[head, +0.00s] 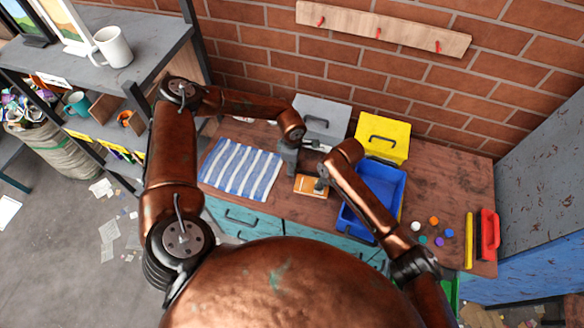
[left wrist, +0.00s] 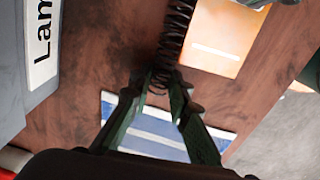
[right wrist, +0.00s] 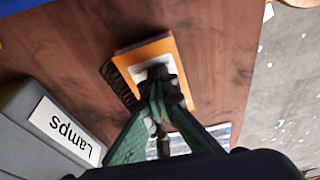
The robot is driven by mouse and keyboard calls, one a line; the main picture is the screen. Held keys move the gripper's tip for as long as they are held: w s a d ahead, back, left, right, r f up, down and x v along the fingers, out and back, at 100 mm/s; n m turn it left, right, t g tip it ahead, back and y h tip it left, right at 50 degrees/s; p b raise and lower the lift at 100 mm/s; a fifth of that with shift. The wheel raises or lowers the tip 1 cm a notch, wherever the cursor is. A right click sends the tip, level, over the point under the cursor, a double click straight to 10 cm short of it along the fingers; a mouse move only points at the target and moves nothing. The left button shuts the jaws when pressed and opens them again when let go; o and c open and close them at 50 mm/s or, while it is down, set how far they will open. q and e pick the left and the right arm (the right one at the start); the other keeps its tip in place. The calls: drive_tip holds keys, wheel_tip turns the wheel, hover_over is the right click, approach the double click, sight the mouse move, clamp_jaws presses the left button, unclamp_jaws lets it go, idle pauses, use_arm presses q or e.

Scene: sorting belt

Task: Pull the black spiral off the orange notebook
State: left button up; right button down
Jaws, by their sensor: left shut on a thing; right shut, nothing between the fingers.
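The orange notebook (head: 311,187) lies on the wooden bench; it also shows in the left wrist view (left wrist: 222,40) and the right wrist view (right wrist: 152,50). My left gripper (left wrist: 163,86) is shut on one end of the black spiral (left wrist: 175,40).
A grey box (head: 322,119) labelled Lamps and a yellow box (head: 383,137) stand behind. A blue tray (head: 398,205) is right of the notebook, a striped cloth (head: 240,168) left of it. Several small coloured balls (head: 434,221) lie at the right.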

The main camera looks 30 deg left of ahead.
use_arm(q)
drive_tip(key=shift+w+r, duration=0.2)
drive_tip(key=shift+r, duration=0.1)
drive_tip(key=shift+c, duration=0.2)
use_arm(e)
drive_tip(key=shift+s+d+f, duration=0.25)
drive_tip(key=shift+d+f, duration=0.05)
drive_tip(key=shift+f, duration=0.3)
use_arm(q)
drive_tip(key=shift+w+a+r, duration=0.1)
drive_tip(key=shift+w+r, duration=0.1)
drive_tip(key=shift+r, duration=0.1)
drive_tip(key=shift+w+r, duration=0.15)
drive_tip(key=shift+r, duration=0.15)
drive_tip(key=shift+w+a+r, duration=0.1)
drive_tip(key=shift+w+r, duration=0.05)
drive_tip(key=shift+r, duration=0.15)
drive_tip(key=shift+w+a, duration=0.1)
drive_tip(key=shift+w, duration=0.05)
use_arm(e)
drive_tip(key=shift+w+a+r, duration=0.1)
drive_tip(key=shift+w+r, duration=0.05)
drive_tip(key=shift+r, duration=0.45)
drive_tip(key=shift+w+a+r, duration=0.1)
drive_tip(key=shift+r, duration=0.45)
wheel_tip(320, 180, up, 2)
drive_tip(key=shift+r, duration=2.7)
